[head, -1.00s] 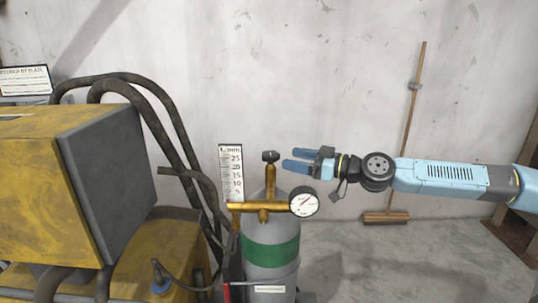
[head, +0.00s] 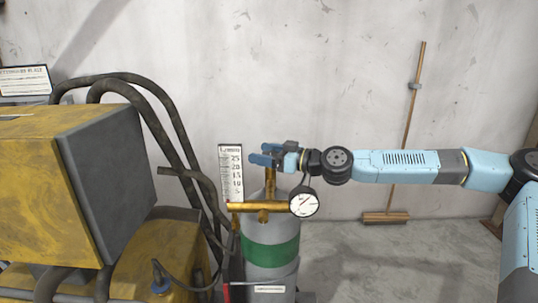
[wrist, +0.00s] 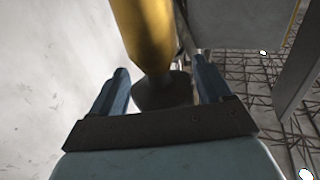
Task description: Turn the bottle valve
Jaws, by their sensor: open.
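The grey gas bottle (head: 268,275) with a green band stands upright in the middle of the head view. A brass stem (head: 270,181) rises from its top. In the wrist view the brass stem (wrist: 148,35) ends in the dark valve knob (wrist: 163,92), which lies between the two blue fingers. My gripper (head: 264,154) is at the top of the stem in the head view and hides the knob there. My gripper (wrist: 162,92) is open, with a gap showing beside the knob on each side.
A round pressure gauge (head: 304,202) sits right of the stem, just below my wrist. A flow scale (head: 231,173) stands close left of the fingers. A yellow machine (head: 45,190) with black hoses fills the left. A broom (head: 407,130) leans on the wall behind my arm.

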